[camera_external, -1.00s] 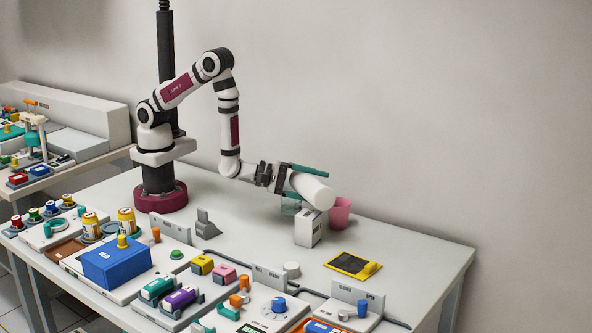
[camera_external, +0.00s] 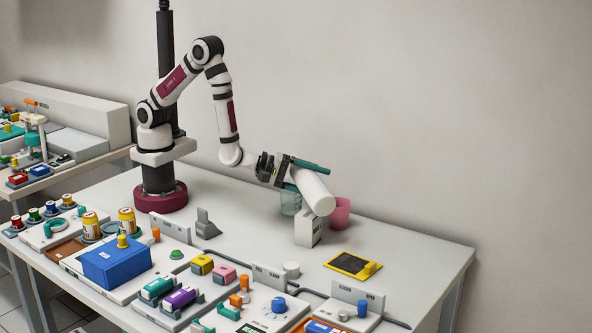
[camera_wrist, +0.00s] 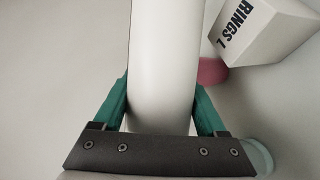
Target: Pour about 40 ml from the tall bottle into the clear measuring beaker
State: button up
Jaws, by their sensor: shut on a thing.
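The tall bottle (camera_external: 313,192) is a plain white cylinder, held tilted with its lower-right end down. My gripper (camera_external: 301,174) is shut on it. In the wrist view the bottle (camera_wrist: 164,60) lies between the two teal fingers of my gripper (camera_wrist: 161,105). The clear measuring beaker (camera_external: 290,203), a pale greenish see-through cup, stands on the table behind and left of the bottle, partly covered by it. Part of the beaker's rim (camera_wrist: 261,154) shows low right in the wrist view. The bottle's mouth, any stream and the liquid level cannot be made out.
A white box (camera_external: 305,230) marked "RINGS L" (camera_wrist: 262,28) stands just below the bottle's low end. A pink cup (camera_external: 340,214) is close on the right. A yellow-framed black pad (camera_external: 352,264) lies in front. The right table end is clear.

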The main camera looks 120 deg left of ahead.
jog(key=shift+r, duration=0.15)
jog(key=shift+w+d+r+m+g, duration=0.1)
jog(key=shift+r+m+g, duration=0.2)
jog(key=shift+m, duration=0.1)
dwell(1.4)
jog(key=shift+w+d+r, duration=0.1)
jog(key=shift+r, duration=0.05)
jog(key=r+m+g, duration=0.1)
jog(key=r, duration=0.1)
jog(key=s+a+r+m+g+y, duration=0.1)
jog(key=s+r+m+g, duration=0.1)
jog(key=r+m, duration=0.1)
jog(key=shift+s+a+r+y, duration=0.15)
jog(key=shift+a+r+y, duration=0.15)
jog(key=shift+a+y, duration=0.1)
jog(key=shift+r+m+g+y, duration=0.3)
jog(key=shift+r+m+g, duration=0.15)
jog(key=shift+m+g, duration=0.3)
jog(key=shift+s+a+r+m+g+y, duration=0.15)
jog(key=shift+m+g+y, duration=0.25)
jog(key=shift+m, duration=0.2)
jog(key=shift+a+r+m+g+y, duration=0.1)
jog(key=shift+r+m+g+y, duration=0.05)
jog(key=shift+m+g+y, duration=0.35)
jog(key=shift+s+a+f+m+g+y, duration=0.15)
jog(key=shift+f+m+g+y, duration=0.15)
jog(key=shift+f+m, duration=0.45)
